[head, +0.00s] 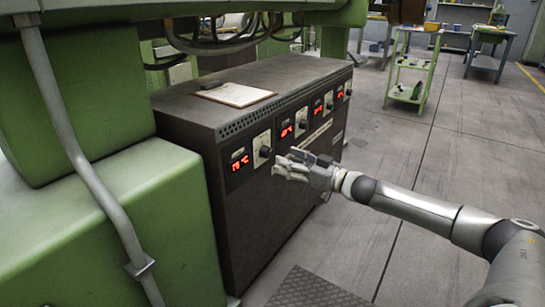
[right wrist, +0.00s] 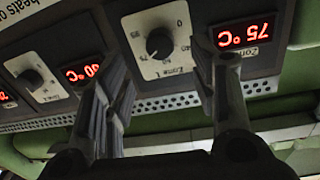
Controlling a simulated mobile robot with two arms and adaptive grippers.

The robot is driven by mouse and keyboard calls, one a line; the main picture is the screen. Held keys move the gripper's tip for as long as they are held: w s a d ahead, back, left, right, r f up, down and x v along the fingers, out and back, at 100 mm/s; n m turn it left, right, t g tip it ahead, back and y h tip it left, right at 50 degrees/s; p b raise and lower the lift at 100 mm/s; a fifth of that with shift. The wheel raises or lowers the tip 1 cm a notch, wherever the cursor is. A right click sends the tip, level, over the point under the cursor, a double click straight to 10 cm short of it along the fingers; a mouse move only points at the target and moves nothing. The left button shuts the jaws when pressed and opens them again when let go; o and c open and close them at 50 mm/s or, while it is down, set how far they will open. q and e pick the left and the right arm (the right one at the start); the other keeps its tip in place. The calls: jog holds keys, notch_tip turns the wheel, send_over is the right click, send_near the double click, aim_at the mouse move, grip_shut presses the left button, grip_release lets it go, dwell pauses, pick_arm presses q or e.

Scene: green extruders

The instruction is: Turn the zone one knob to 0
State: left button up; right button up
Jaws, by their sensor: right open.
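The zone one knob (head: 265,152) is a small dark round knob on a pale plate, at the near end of the dark cabinet's front. In the right wrist view the knob (right wrist: 159,43) appears upside down between my fingers, apart from both. Its 0 mark is at the plate's upper right there; the exact pointer direction is hard to read. The red display (right wrist: 243,35) beside it reads 75 °C. My right gripper (head: 281,166) is open and empty, close in front of the panel beside the knob. It also shows in the right wrist view (right wrist: 160,62). My left gripper is out of view.
The cabinet (head: 245,225) carries more displays and knobs further along, including a neighbouring knob (right wrist: 31,80). A clipboard (head: 235,94) lies on top. Green machinery (head: 100,230) stands close on the left. The floor (head: 400,140) to the right is open, with a green cart (head: 412,75) behind.

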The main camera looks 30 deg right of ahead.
aim_at(269, 153)
jog(key=shift+b+x, duration=0.4)
jog(key=shift+x, duration=2.8)
jog(key=shift+c, duration=0.2)
jog(key=c, duration=1)
